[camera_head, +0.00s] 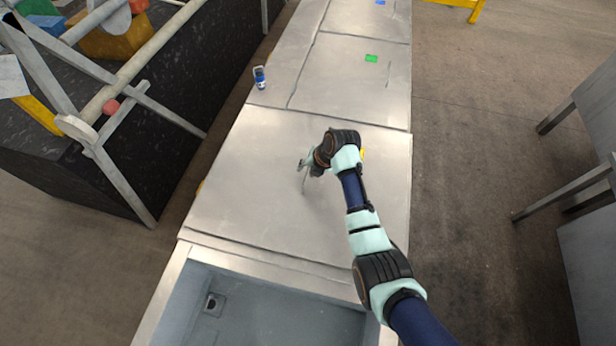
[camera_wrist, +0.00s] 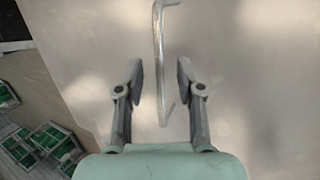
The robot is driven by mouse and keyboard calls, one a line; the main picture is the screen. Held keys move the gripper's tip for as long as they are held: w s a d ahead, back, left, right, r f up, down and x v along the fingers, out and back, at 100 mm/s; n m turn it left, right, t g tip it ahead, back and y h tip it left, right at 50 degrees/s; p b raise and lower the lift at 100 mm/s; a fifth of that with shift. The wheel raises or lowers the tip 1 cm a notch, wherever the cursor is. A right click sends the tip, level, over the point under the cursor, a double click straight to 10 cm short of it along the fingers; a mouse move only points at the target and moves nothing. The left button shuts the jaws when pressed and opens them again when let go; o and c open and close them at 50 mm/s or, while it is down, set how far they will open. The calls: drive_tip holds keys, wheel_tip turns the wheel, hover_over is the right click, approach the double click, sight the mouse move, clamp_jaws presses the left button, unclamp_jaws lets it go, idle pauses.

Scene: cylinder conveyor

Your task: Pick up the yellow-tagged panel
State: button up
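The yellow-tagged panel (camera_head: 250,190) is a flat grey metal plate on the long counter. Its yellow tag (camera_head: 362,153) is mostly hidden behind my arm. My gripper (camera_head: 304,165) is above the middle of this panel, pointing down. A thin metal handle bar (camera_wrist: 157,50) shows in the wrist view. It runs between the two fingers of my gripper (camera_wrist: 161,78), which are open with a gap on each side of the bar. Neither finger appears to touch it.
A green-tagged panel (camera_head: 340,70) lies behind, with a small blue and white object (camera_head: 259,77) near its left edge. An open basin (camera_head: 270,310) is at the near end. A dark-sided bin with metal rails (camera_head: 190,80) stands left.

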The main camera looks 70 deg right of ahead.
sight(308, 169)
clamp_jaws()
idle(0.3)
drive_tip(key=shift+r, duration=0.1)
drive_tip(key=shift+r, duration=0.1)
wheel_tip(308, 169, up, 20)
drive_tip(key=p, duration=0.1)
idle(0.5)
